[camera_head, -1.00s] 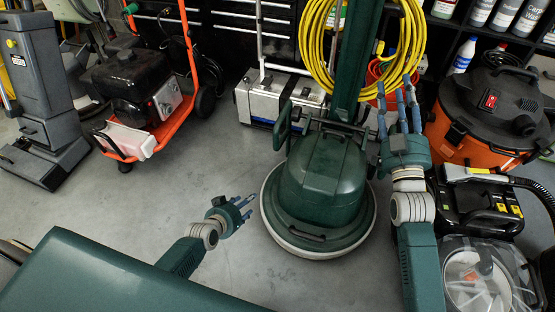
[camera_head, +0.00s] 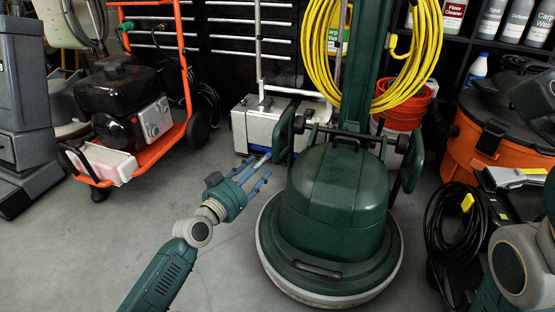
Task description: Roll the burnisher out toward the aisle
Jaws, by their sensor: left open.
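The burnisher is the green floor machine (camera_head: 335,205), with a domed body, a pale skirt around its round base and a tall green column rising out of the top of the view. It stands upright on the floor at the centre. A yellow cable hangs in loops at its column. My left gripper (camera_head: 264,173) is open and empty, its blue-grey fingers pointing right, close to the burnisher's left side near the wheel; I cannot tell whether they touch it.
An orange-framed machine with a black tank (camera_head: 120,110) stands at the left, near a grey upright machine (camera_head: 22,120). A white-and-grey unit (camera_head: 262,122) and red bucket (camera_head: 403,103) are behind the burnisher. An orange vacuum (camera_head: 480,145) and black cable coil (camera_head: 452,225) crowd the right.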

